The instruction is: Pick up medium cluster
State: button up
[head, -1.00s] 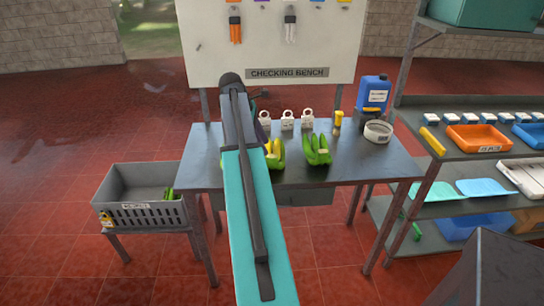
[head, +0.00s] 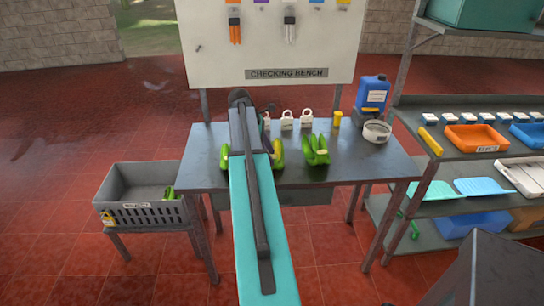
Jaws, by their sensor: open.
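The right one (head: 317,150) is green with a small yellow patch and shows whole. The left one (head: 279,153) is green and yellow, and my arm hides much of it. Another green cluster (head: 170,193) is in the grey crate. I cannot tell which of them is the medium one. My gripper (head: 268,132) is at the end of my arm, over the bench next to the left cluster. Only a dark bit of it shows past the arm; it is open, with its fingertips mostly hidden.
Padlock-shaped white items (head: 287,122), a yellow item (head: 338,118), a tape roll (head: 377,131) and a blue jug (head: 372,95) stand at the bench's back. The grey crate (head: 150,214) stands left. Shelves with trays (head: 476,138) are at right. The bench's right front is clear.

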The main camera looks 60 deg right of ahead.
dwell(0.3)
grip_shut()
jog(key=shift+r, duration=0.2)
notch_tip(320, 180, up, 10)
jog(key=b, duration=0.2)
dwell(0.8)
dwell(0.7)
